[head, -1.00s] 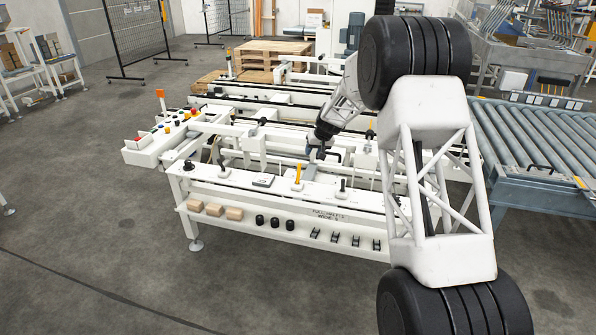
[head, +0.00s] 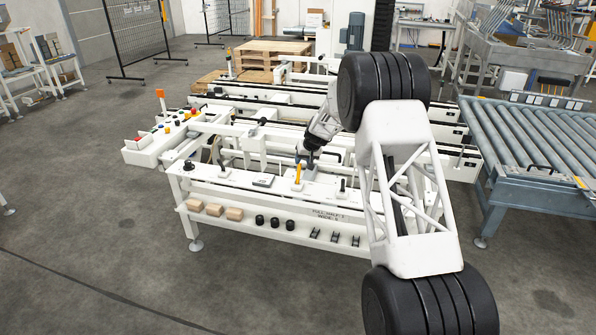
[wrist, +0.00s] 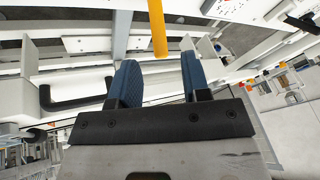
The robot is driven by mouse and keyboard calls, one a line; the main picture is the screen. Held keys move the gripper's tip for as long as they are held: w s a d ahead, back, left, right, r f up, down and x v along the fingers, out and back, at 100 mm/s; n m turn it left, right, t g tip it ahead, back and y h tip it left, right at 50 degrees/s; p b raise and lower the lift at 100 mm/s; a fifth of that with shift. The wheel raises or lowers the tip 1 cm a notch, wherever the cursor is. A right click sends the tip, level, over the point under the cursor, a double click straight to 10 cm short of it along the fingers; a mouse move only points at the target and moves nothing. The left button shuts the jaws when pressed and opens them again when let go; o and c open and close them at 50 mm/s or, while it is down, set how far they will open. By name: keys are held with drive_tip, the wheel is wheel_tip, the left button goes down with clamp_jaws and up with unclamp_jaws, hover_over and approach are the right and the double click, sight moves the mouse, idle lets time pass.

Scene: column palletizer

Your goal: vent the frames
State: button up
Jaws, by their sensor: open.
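A yellow lever (head: 298,173) stands upright on the white front panel (head: 225,172) of the palletizer machine. In the wrist view the yellow lever (wrist: 157,28) comes down from the top edge, with its end close to the gap between my fingertips. My gripper (head: 307,163) is just behind and to the right of the lever in the head view. In the wrist view my gripper (wrist: 158,70) has its two blue-padded fingers well apart, with nothing held between them. I cannot tell whether a finger touches the lever.
Black-handled controls (head: 343,186) and (head: 188,165) stand along the same panel. A black bent handle (wrist: 75,98) is left of my fingers in the wrist view. Wooden blocks (head: 214,209) and black parts sit on the shelf below. A roller conveyor (head: 530,140) stands at right.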

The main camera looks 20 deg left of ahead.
sight(299, 174)
drive_tip(key=shift+x, duration=3.85)
clamp_jaws()
